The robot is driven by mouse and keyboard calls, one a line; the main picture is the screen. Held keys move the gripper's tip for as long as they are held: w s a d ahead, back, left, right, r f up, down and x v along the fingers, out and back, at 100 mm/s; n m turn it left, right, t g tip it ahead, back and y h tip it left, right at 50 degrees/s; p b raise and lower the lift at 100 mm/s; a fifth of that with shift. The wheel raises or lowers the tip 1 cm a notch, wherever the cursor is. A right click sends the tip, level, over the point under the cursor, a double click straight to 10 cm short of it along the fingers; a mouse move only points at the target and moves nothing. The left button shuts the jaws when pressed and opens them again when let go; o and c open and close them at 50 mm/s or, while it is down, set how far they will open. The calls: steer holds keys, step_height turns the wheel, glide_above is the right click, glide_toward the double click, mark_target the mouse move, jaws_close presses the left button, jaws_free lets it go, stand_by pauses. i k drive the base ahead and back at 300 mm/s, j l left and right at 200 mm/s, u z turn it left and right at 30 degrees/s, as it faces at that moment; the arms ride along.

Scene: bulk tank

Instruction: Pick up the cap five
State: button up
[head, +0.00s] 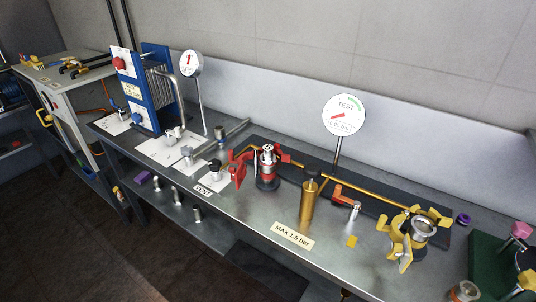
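No part in the head view carries a readable "five", so I cannot tell which one is cap five. Cap-like parts in view are a small purple ring-shaped piece (463,219) at the bench's right rear, a purple block-like piece (144,178) on the lower shelf at left, a pink-topped part (521,230) at the far right, and a dark-topped fitting (215,168) on a white plate. A metal coupling with yellow levers (421,230) stands at the right. A red-lever coupling (267,170) stands mid-bench. My gripper is not in view.
The long steel bench (245,217) has a clear front strip around its "MAX 1.5 bar" label (292,236). A brass cylinder (308,203) and a tall gauge (343,115) stand up from it. A blue plate unit (150,90) stands at left. Several metal fittings sit on the lower shelf.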

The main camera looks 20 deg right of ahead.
mark_target(267, 157)
steer(key=i+j+z, duration=0.25)
steer(key=j, duration=0.4)
steer(key=i+j+z, duration=0.3)
steer(key=j, duration=0.4)
steer(key=j+z, duration=0.25)
steer(key=j, duration=0.4)
steer(key=j+z, duration=0.25)
steer(key=j, duration=0.5)
